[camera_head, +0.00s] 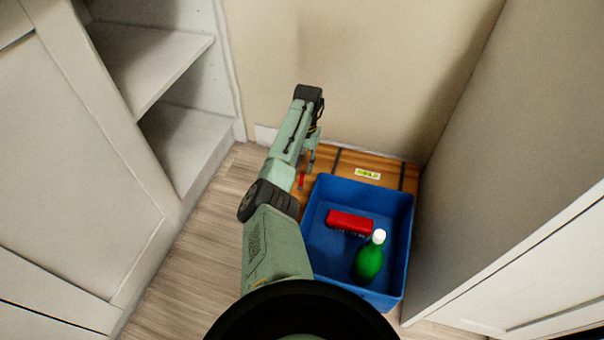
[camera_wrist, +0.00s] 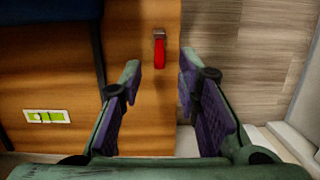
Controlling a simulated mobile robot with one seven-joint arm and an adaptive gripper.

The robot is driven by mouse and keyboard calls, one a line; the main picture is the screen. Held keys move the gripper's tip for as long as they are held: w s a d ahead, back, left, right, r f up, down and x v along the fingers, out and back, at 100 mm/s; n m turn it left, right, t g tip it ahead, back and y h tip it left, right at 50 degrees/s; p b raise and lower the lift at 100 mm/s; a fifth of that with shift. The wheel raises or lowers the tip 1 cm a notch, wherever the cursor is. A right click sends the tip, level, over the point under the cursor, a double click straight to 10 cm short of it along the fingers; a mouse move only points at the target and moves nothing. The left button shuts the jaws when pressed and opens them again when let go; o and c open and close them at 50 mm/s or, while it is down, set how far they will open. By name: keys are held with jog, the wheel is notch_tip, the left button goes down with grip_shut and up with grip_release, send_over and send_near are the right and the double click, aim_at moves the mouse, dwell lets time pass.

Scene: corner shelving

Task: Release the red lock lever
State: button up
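The red lock lever (camera_wrist: 159,52) is on the wooden case, near its edge, with a small metal mount at one end. It also shows as a thin red strip in the head view (camera_head: 301,181), just beside my arm. My gripper (camera_wrist: 158,72) is open and empty, its two fingers apart on either side of the lever's line. The lever appears beyond the fingertips, and I see no contact. In the head view my gripper (camera_head: 311,160) points down over the case and is partly hidden by my arm.
The wooden case (camera_head: 384,163) has dark straps and a yellow-green label (camera_head: 368,174). A blue bin (camera_head: 318,216) on it holds a red object (camera_head: 349,222) and a green bottle (camera_head: 369,262). Shelves (camera_head: 150,62) stand left, a cabinet panel (camera_head: 490,170) right, and a wall (camera_head: 350,70) behind.

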notch_tip(320, 180, up, 6)
jog(key=w, duration=0.1)
jog(key=shift+d, duration=0.15)
dwell(0.4)
